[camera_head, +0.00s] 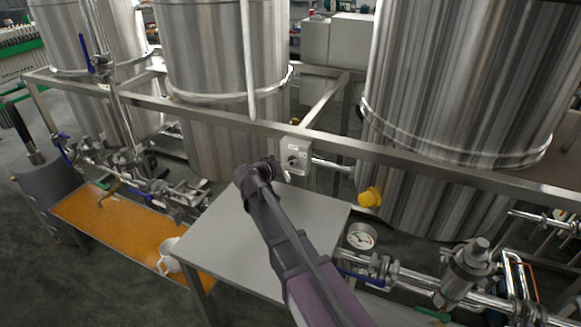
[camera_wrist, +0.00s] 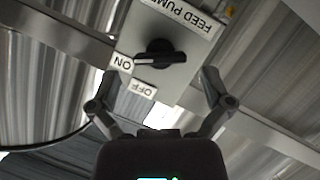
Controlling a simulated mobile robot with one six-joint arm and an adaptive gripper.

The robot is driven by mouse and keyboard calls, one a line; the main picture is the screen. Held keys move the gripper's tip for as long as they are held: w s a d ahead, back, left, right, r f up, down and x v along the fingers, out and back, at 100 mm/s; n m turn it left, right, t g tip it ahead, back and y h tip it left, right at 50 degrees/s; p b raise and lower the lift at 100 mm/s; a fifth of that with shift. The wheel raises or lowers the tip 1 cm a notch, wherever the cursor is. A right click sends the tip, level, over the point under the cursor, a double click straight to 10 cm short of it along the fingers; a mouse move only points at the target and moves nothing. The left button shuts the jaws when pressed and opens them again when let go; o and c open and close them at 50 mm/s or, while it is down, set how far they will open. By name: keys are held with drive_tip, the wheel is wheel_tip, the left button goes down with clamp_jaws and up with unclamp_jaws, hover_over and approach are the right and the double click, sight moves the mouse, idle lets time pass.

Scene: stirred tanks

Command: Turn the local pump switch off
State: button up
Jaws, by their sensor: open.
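The pump switch is a black rotary knob (camera_wrist: 160,55) on a light grey box (camera_head: 296,152). The box shows upside down in the wrist view, with a FEED PUMP label (camera_wrist: 187,14). The knob's bar lies nearly level in that view, its left end beside the ON label (camera_wrist: 122,63). The OFF label (camera_wrist: 143,89) is lower, apart from the bar. My gripper (camera_wrist: 160,78) is open and empty, its fingertips spread to either side and below the knob in the picture, not on it. In the head view my gripper (camera_head: 272,168) is just left of the box.
The box is mounted on a metal frame rail (camera_head: 220,118). A grey table (camera_head: 225,240) stands below my arm. Large steel tanks (camera_head: 215,65) rise behind. A yellow fitting (camera_head: 370,197), a gauge (camera_head: 361,236) and pipework are to the right.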

drive_tip(key=shift+b+x, duration=0.3)
drive_tip(key=shift+x, duration=1.15)
